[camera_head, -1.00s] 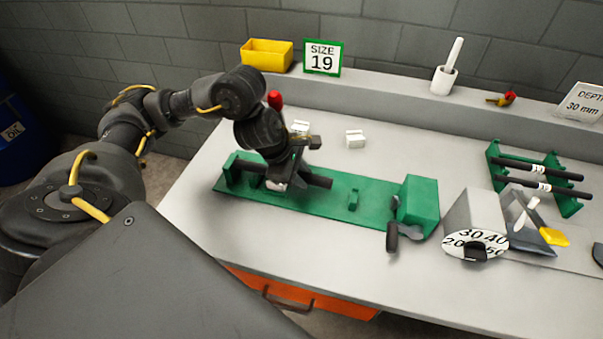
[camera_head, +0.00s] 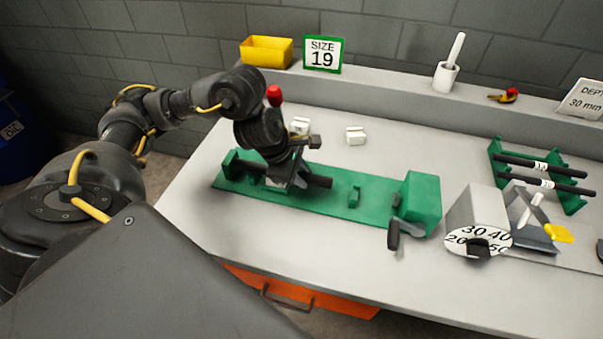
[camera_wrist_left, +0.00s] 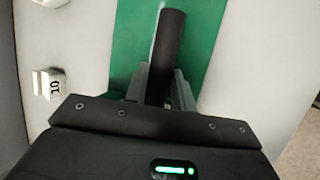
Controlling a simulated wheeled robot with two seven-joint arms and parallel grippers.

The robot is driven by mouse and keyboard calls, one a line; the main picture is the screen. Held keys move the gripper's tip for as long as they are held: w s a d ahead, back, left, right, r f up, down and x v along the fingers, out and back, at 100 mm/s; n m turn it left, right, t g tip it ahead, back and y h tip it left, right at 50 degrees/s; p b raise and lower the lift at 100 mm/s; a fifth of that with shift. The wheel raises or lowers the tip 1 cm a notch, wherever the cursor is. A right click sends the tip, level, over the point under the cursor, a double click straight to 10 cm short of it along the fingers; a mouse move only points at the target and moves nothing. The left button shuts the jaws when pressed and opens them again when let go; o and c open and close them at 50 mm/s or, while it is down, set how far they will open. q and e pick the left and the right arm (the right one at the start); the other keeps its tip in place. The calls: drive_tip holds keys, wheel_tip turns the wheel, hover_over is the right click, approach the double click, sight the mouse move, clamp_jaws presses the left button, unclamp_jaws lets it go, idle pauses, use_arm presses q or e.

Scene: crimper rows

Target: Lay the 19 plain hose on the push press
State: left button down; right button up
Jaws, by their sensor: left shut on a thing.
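The push press (camera_head: 345,203) is a long green bed with an end block (camera_head: 421,203) and a dark handle at its right end. A black hose (camera_head: 318,182) lies along the left part of the bed; I cannot tell whether it touches it. My left gripper (camera_head: 284,184) is shut on the hose's middle and covers it, so no size marking is readable. In the left wrist view the hose (camera_wrist_left: 171,42) sticks out from between the fingers, over the green bed (camera_wrist_left: 206,40). My right gripper is not in view.
A green rack (camera_head: 570,199) holds dark hoses with white bands at right. A grey dial unit (camera_head: 476,220) stands before it. Small white blocks (camera_head: 355,136) lie behind the press. A yellow bin (camera_head: 266,52) and a SIZE 19 sign (camera_head: 322,54) stand on the back ledge.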

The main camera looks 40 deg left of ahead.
use_arm(q)
drive_tip(key=shift+f+b, duration=0.4)
drive_tip(key=shift+b, duration=0.05)
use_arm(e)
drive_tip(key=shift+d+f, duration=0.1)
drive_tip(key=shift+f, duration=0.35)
use_arm(q)
drive_tip(key=c, duration=1.1)
unclamp_jaws()
drive_tip(key=shift+r, duration=0.15)
drive_tip(key=p+v, duration=0.1)
drive_tip(key=v, duration=0.4)
drive_tip(key=shift+r, duration=0.1)
drive_tip(key=shift+p+v, duration=0.65)
drive_tip(key=shift+v, duration=2.1)
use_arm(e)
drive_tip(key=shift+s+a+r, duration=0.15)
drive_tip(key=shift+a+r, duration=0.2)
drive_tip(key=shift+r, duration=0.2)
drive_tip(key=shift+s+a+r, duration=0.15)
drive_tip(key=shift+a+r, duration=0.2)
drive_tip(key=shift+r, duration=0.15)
